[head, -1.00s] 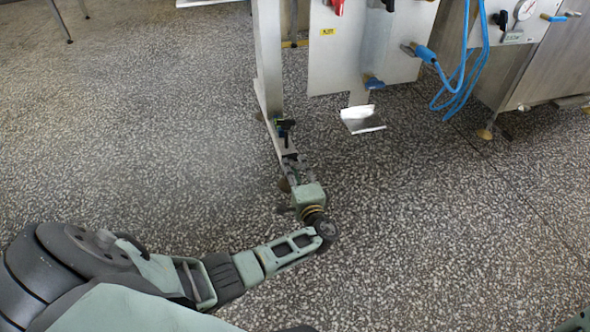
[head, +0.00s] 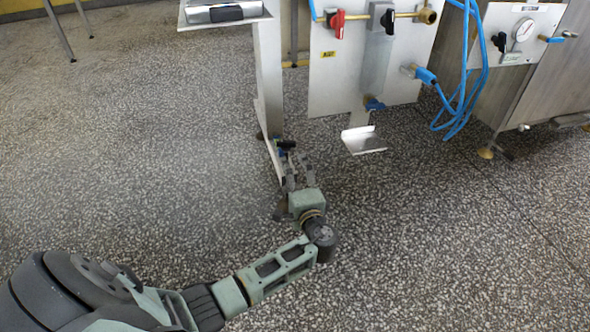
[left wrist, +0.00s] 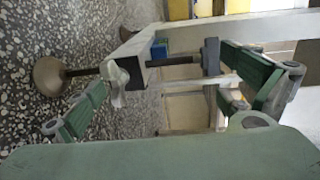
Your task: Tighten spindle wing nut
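A pale grey wing nut (left wrist: 118,82) sits on a threaded spindle (left wrist: 90,71) in the left wrist view. The spindle passes through the metal frame end and carries a round foot (left wrist: 49,76) on its left. My left gripper (left wrist: 165,95) is open, with one green-padded finger on each side of the frame end; the wing nut lies near the left finger, and contact cannot be told. In the head view my left gripper (head: 296,170) is low at the base of the frame's upright (head: 268,75). The wing nut is too small or hidden there. My right gripper is not in view.
A machine panel (head: 345,75) with red and black valve handles stands behind. A bent metal plate (head: 363,141) hangs right of the gripper. Blue hoses (head: 462,100) hang farther right. The speckled floor (head: 130,150) is open to the left.

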